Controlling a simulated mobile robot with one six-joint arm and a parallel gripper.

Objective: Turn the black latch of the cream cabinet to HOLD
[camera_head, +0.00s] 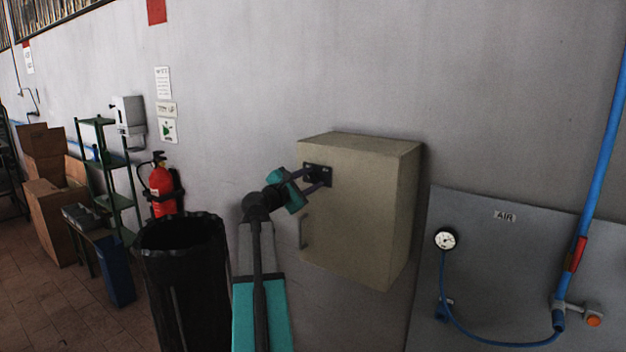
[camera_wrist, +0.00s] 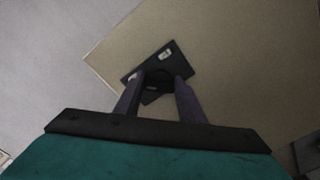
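The cream cabinet (camera_head: 355,225) hangs on the grey wall. Its black latch (camera_head: 317,174) sits on a dark plate near the upper left corner of the door. In the wrist view the latch plate (camera_wrist: 148,72) looks tilted, with small pale marks; I cannot read them. My gripper (camera_head: 317,178) is at the latch, its two fingers apart. In the wrist view my gripper (camera_wrist: 160,84) has one fingertip on each side of the dark latch knob. I cannot see whether they touch it. The fingers partly hide the knob, so its setting is unclear.
A grey AIR panel (camera_head: 500,265) with a gauge and blue hose is at the right. A black bin (camera_head: 185,280) and a red extinguisher (camera_head: 161,190) stand left of my arm. The wall above the cabinet is clear.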

